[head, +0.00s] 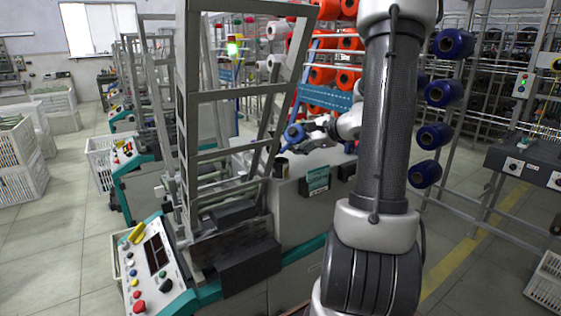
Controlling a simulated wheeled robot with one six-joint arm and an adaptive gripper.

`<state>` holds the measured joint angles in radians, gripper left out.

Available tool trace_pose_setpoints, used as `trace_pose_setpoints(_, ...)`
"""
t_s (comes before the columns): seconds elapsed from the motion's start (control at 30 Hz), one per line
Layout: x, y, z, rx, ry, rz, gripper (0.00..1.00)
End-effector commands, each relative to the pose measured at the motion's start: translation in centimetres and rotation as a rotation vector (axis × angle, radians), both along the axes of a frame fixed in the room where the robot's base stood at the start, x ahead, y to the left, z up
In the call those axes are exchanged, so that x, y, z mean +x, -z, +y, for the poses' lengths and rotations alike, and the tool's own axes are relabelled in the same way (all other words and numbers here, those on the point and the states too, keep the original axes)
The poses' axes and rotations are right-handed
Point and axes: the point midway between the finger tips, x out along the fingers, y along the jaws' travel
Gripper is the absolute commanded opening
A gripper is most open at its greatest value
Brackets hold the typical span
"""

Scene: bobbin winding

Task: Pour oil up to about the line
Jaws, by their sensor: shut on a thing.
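My gripper (308,130) is in the middle of the head view, above the pale top of the winding machine (320,157). It is shut on a small blue container (293,134), which looks like the oil can and appears tilted to the left. A small dark cup (281,167) stands below and slightly left of the blue container, near the machine's frame. The blue container is above the cup and seems apart from it. The line, the oil level and any stream are too small to make out.
A grey metal frame (184,110) rises close on the left of the cup. A control panel (156,262) with buttons is at the front left. Racks with red bobbins (322,76) and blue bobbins (440,93) stand behind. White crates (20,155) are at the far left.

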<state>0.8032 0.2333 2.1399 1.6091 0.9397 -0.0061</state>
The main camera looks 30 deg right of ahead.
Motion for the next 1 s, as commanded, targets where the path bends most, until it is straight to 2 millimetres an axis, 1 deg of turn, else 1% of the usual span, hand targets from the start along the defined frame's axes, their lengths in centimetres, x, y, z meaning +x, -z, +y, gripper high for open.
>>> trace_pose_setpoints(0.27, 0.0, 0.2, 0.0, 0.020, 0.000, 0.009, 0.32)
trace_pose_setpoints(0.47, 0.1, 1.6, -0.1, 0.166, -0.001, 0.076, 0.32)
trace_pose_setpoints(0.57, 0.1, 1.9, -0.1, 0.213, 0.001, 0.096, 0.32)
trace_pose_setpoints(0.87, 0.1, 2.0, -0.1, 0.232, 0.000, 0.104, 0.32)
trace_pose_setpoints(0.97, 0.0, 1.9, 0.0, 0.303, -0.001, 0.137, 0.32)
trace_pose_setpoints(1.0, 0.0, 1.8, 0.2, 0.352, -0.002, 0.159, 0.32)
